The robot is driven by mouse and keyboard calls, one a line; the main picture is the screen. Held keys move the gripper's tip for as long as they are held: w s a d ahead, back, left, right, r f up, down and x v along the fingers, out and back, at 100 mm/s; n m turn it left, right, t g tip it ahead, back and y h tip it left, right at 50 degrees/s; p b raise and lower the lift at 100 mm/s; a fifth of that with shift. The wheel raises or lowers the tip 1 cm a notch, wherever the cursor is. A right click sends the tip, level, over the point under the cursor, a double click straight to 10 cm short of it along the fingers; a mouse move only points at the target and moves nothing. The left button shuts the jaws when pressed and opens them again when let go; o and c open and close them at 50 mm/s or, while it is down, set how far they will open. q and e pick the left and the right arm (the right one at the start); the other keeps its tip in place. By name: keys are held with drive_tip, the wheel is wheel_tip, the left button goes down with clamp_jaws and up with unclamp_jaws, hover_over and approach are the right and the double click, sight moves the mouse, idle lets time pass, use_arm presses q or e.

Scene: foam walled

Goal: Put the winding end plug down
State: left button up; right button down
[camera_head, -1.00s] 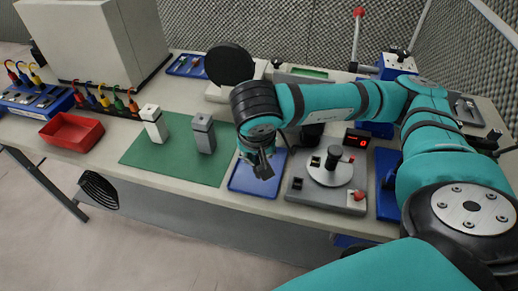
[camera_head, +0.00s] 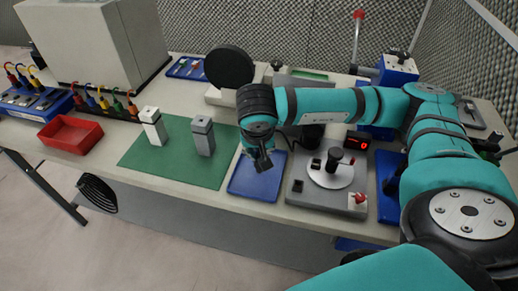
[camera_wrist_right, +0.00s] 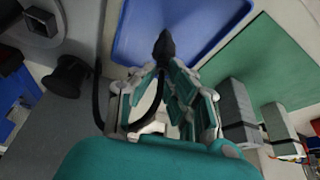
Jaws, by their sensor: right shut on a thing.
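My right gripper (camera_head: 260,158) hangs over the back part of a flat blue tray (camera_head: 254,188). In the right wrist view, the gripper (camera_wrist_right: 164,72) is shut on the winding end plug (camera_wrist_right: 164,46), a small black tapered piece. A black cable (camera_wrist_right: 98,90) curves beside the fingers. The plug's tip points at the blue tray (camera_wrist_right: 195,22), whose middle looks empty. I cannot tell whether the tip touches it. In the head view the plug is too small and dark to separate clearly from the fingertips. My left gripper is not in view.
Left of the tray, a green mat (camera_head: 165,168) carries a white block (camera_head: 152,126) and a grey block (camera_head: 203,137). Right of it stands a grey tester (camera_head: 311,192) with a round plate and black knob. A red bin (camera_head: 70,133) is far left.

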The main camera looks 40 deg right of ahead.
drive_tip(key=c, duration=1.4)
unclamp_jaws()
drive_tip(key=shift+f, duration=0.1)
drive_tip(key=shift+o, duration=0.2)
drive_tip(key=shift+r+p, duration=0.25)
drive_tip(key=shift+p, duration=0.05)
drive_tip(key=shift+a+r, duration=0.15)
drive_tip(key=shift+r, duration=0.1)
drive_tip(key=b+v, duration=0.1)
drive_tip(key=v, duration=1)
drive_tip(key=shift+s, duration=0.15)
drive_tip(key=shift+r, duration=0.1)
